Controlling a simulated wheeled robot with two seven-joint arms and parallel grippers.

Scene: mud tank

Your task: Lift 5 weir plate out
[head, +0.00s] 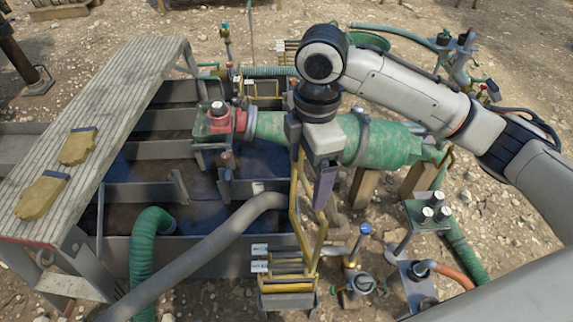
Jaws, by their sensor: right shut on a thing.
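My right gripper (322,188) hangs down from the wrist in the middle of the head view, over the near right edge of the tank. It is shut on a tall yellow frame (295,212), which looks like a weir plate's handle; the grip itself is partly hidden by the gripper. Several yellow bars stand close together in a rack (287,286) below it, with white tags (260,266) at their left, too small to read surely. I cannot tell which one is plate 5. My left gripper is out of view.
The grey tank (200,262) holds dark liquid between its dividers. A green pump body (385,140) lies behind my wrist. A grey pipe (215,245) and green hose (150,250) cross the near edge. Yellow gloves (42,196) lie on the walkway (110,95).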

